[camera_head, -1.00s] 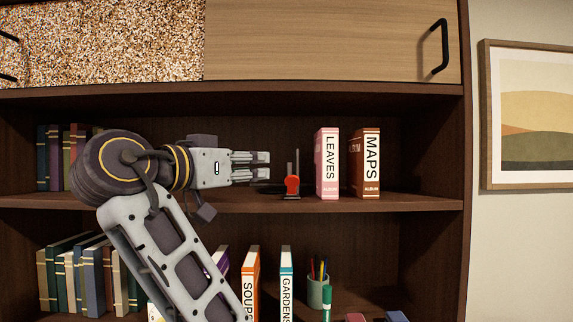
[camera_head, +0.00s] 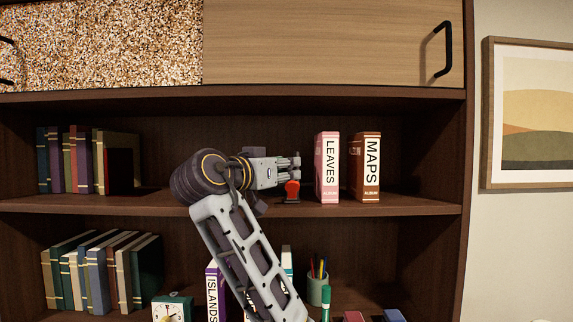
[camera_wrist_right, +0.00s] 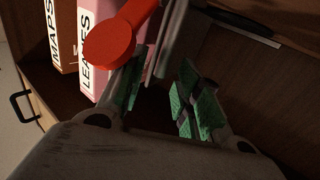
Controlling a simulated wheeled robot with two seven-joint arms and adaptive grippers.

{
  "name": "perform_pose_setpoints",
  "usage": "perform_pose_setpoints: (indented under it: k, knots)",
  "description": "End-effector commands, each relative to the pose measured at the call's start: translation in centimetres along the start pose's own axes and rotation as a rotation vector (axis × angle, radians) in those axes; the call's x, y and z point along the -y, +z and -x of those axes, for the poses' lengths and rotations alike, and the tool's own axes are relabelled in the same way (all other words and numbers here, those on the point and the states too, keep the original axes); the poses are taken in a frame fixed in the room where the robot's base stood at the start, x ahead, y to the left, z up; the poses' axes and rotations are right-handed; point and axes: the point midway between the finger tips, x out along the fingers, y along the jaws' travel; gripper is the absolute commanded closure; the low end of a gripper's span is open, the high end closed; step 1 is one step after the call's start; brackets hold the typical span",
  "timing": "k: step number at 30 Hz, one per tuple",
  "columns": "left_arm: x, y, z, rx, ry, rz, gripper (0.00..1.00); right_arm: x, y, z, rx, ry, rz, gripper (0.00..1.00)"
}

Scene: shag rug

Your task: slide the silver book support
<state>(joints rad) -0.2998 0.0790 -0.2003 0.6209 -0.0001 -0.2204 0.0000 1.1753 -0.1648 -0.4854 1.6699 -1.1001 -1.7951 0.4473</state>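The silver book support shows in the right wrist view as a thin grey upright plate (camera_wrist_right: 173,42), beside a red round-ended object (camera_wrist_right: 110,42). In the head view the support is mostly hidden behind my right gripper (camera_head: 291,161), on the upper shelf just above the red object (camera_head: 292,189). My right gripper (camera_wrist_right: 158,98) shows two green-padded fingers spread apart in the wrist view. The lower end of the plate reaches toward the gap between them; I cannot tell whether they touch it. My left gripper is not in view.
The pink LEAVES album (camera_head: 327,167) and the brown MAPS album (camera_head: 365,167) stand to the right on the upper shelf (camera_head: 420,203). Several books (camera_head: 72,160) stand at its left. The shelf right of MAPS is clear. The lower shelf holds books and a pencil cup (camera_head: 317,290).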

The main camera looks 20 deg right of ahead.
Motion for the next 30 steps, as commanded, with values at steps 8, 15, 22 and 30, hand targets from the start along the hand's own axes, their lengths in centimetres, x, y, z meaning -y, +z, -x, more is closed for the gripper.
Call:
perform_pose_setpoints:
  k: [8,15,22,30]
  knots:
    - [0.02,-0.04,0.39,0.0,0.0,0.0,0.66,0.0,-0.03,-1.19,0.0,-0.001,0.001,0.66]
    - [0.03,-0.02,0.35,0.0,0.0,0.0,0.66,0.0,0.02,-1.2,0.0,-0.001,0.0,0.66]
    - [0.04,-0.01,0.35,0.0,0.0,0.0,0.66,0.0,0.02,-1.18,0.0,-0.001,0.0,0.96]
    - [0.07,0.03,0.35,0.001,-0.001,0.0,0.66,0.0,0.02,-1.17,0.0,-0.001,0.0,1.0]
